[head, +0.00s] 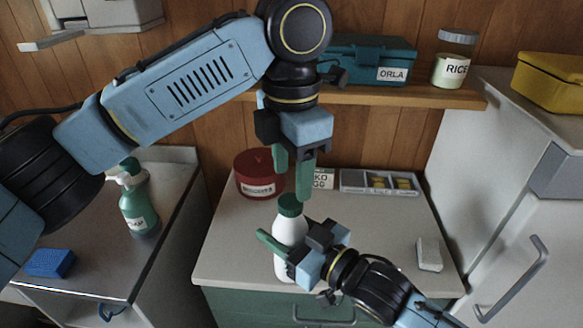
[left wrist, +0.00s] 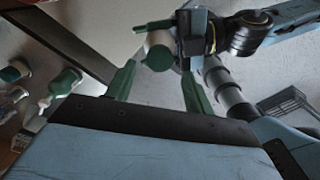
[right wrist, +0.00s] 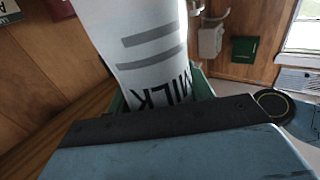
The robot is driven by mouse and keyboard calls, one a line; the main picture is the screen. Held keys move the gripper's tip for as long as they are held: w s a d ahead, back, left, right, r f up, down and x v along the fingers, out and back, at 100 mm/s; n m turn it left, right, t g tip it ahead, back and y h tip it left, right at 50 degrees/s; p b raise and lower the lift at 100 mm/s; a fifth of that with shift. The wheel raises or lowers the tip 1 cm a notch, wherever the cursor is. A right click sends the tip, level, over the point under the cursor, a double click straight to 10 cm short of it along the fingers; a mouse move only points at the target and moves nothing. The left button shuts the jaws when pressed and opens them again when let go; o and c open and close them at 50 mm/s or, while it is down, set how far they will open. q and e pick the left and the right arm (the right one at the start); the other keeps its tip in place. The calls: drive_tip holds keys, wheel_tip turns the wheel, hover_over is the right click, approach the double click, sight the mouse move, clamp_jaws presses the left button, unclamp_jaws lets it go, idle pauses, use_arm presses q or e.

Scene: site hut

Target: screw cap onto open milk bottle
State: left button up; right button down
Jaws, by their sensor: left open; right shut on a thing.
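The white milk bottle (head: 288,240) stands upright on the counter, near its front. The green cap (head: 290,205) sits on its mouth; I cannot tell how tightly it is screwed. The cap also shows in the left wrist view (left wrist: 157,60). My right gripper (head: 284,252) is shut on the bottle's body from the right; the right wrist view shows the bottle's MILK label (right wrist: 150,50) between the fingers. My left gripper (head: 292,184) points down just above the cap, open and empty, its fingers apart on either side of the cap in the left wrist view.
Behind the bottle are a red tin (head: 259,174), a small card (head: 323,179) and a compartment tray (head: 380,182). A white block (head: 429,254) lies at the right. A green soap bottle (head: 140,208) and blue sponge (head: 49,263) are on the left unit. The counter's right middle is free.

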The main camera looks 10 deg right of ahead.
use_arm(q)
drive_tip(key=n, duration=0.4)
drive_tip(key=shift+r, duration=0.15)
drive_tip(key=n, duration=0.5)
drive_tip(key=shift+r+n, duration=0.25)
drive_tip(key=shift+n, duration=0.15)
drive_tip(key=n, duration=0.5)
drive_tip(key=shift+r, duration=0.2)
drive_tip(key=n, duration=0.4)
drive_tip(key=shift+r, duration=0.2)
drive_tip(key=n, duration=0.3)
drive_tip(key=shift+r, duration=0.1)
drive_tip(key=n, duration=0.6)
drive_tip(key=shift+r, duration=0.25)
drive_tip(key=n, duration=0.5)
drive_tip(key=shift+r, duration=0.25)
drive_tip(key=n, duration=0.5)
drive_tip(key=shift+a+r+n, duration=0.1)
drive_tip(key=shift+r+n, duration=0.1)
drive_tip(key=shift+n, duration=0.2)
